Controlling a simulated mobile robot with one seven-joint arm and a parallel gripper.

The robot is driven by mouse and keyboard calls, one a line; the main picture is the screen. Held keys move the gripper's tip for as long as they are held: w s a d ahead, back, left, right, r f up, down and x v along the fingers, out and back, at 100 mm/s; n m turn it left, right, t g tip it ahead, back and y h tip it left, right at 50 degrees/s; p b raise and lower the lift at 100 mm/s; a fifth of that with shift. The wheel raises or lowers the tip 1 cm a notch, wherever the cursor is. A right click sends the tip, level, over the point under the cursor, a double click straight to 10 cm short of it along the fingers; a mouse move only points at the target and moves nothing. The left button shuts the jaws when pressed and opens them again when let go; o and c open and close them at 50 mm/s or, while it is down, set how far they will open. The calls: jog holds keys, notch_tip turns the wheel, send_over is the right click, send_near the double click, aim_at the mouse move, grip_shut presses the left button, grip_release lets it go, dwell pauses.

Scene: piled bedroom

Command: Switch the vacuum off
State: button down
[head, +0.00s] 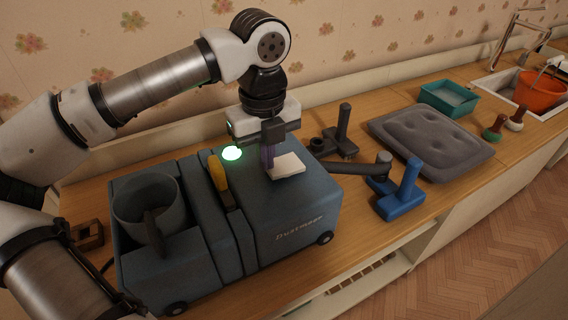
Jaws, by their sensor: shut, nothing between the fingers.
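The vacuum (290,222) is a blue wheeled body lettered "Dustmoor", upright on a wooden counter. A green light (232,153) glows at its back edge, left of my gripper. A pale, slightly tilted plate (288,166), perhaps its switch, sits on top. A yellow upright part (218,173) stands in a slot left of it. My gripper (269,165) is shut and empty, pointing down at the plate's left edge. I cannot tell whether its tips touch the plate.
A grey cylindrical container (148,205) sits at the vacuum's left end. Right of the vacuum are a dark nozzle (341,135), a blue tool (402,193), a grey cushion (430,143) and a teal tray (449,98). An orange bucket (540,92) stands in the sink.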

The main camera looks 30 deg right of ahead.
jog(key=shift+f, duration=0.35)
jog(key=shift+a+r+b, duration=0.1)
jog(key=shift+r+b, duration=0.15)
jog(key=shift+b, duration=0.05)
jog(key=shift+s+a+r+b, duration=0.1)
jog(key=shift+a+r+b, duration=0.15)
jog(key=shift+a, duration=1.25)
jog(key=shift+a+r+b, duration=0.1)
jog(key=shift+a+b, duration=0.1)
jog(key=shift+a, duration=1.25)
notch_tip(320, 180, up, 8)
jog(key=p, duration=0.5)
